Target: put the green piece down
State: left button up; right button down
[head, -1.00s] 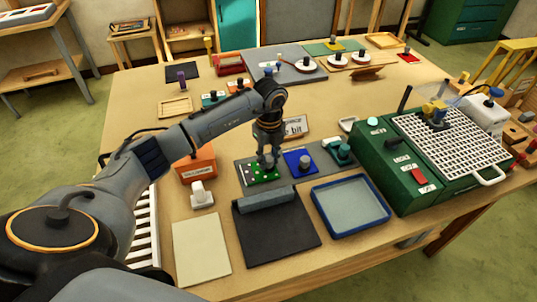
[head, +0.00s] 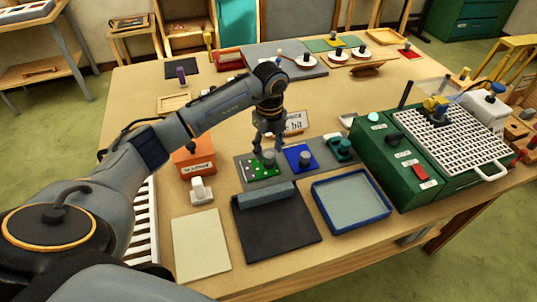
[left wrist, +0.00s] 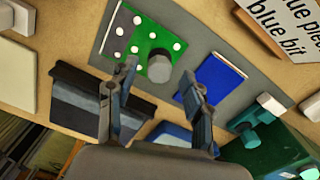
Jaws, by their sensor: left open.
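The green piece (head: 258,170), a flat plate with white dots and a grey knob, lies on the grey mat (head: 325,160) beside the blue piece (head: 295,152). In the left wrist view the green piece (left wrist: 140,32) lies flat, with its grey knob at its lower right corner, and the blue piece (left wrist: 215,82) is to its right. My left gripper (head: 269,140) is above the green piece's knob, apart from it. In the left wrist view its fingers (left wrist: 157,82) are spread, with nothing between them. My right gripper is not in view.
A blue-rimmed tray (head: 387,213) and a black pad (head: 280,240) with a grey roll lie in front. A green machine with a white grid (head: 450,140) stands to the right. An orange box (head: 195,160) and a white sign (head: 295,122) are near my arm.

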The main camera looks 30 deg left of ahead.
pick_arm(q)
notch_tip(320, 180, up, 10)
jog(key=b, duration=0.2)
jog(key=shift+f, duration=0.2)
dwell(0.7)
